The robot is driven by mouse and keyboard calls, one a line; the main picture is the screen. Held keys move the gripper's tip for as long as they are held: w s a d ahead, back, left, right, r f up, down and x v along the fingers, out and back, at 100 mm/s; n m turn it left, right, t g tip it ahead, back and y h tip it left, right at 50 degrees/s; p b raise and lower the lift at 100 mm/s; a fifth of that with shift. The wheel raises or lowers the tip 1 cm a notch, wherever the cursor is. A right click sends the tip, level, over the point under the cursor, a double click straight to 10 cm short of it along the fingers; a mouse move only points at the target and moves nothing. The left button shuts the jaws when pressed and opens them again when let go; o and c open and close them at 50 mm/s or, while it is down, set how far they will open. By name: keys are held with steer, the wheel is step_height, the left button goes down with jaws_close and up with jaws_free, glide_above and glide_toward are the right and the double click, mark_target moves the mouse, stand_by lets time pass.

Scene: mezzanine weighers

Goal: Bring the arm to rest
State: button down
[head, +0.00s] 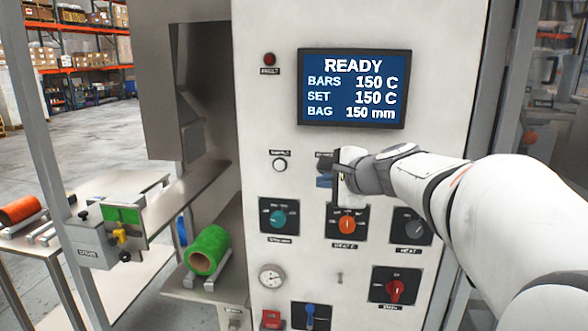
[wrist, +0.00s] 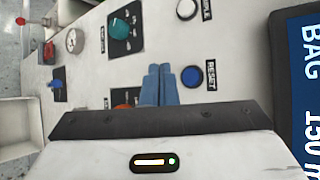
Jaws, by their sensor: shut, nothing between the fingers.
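My white arm reaches in from the right in the head view, bent in front of the machine's control panel (head: 375,262). My gripper (head: 323,182) has blue fingers, pressed together and empty; they also show in the wrist view (wrist: 158,84). The fingers are beside the blue RESET button (wrist: 192,77), apart from it in the picture. I cannot tell how far they stand off the panel. The gripper body hides part of the panel around the orange-red knob (head: 347,224).
A screen (head: 354,89) reads READY, BARS 150 C, SET 150 C, BAG 150 mm. Several knobs, a white button (head: 279,165) and a gauge (head: 271,276) surround the gripper. A green roll (head: 207,250) and a side table (head: 136,186) stand to the left.

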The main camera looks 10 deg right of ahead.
steer(key=s+a+f+n+g+h, duration=0.1)
steer(key=s+a+f+n+g, duration=0.15)
steer(key=s+f+n, duration=0.35)
steer(key=s+a+f+n+g, duration=0.2)
steer(key=s+f+n+g, duration=0.15)
steer(key=s+f, duration=0.45)
steer(key=s+d+f+n+g+h, duration=0.1)
steer(key=s+f+n+h, duration=0.1)
steer(key=s, duration=0.4)
steer(key=s+d+f+n+g+h, duration=0.1)
steer(key=s+d+f+n+g, duration=0.1)
steer(key=s+f+n, duration=0.2)
steer(key=shift+s+f+n+h, duration=0.25)
steer(key=shift+s+n+h, duration=0.15)
steer(key=shift+s+n, duration=0.7)
stand_by(0.4)
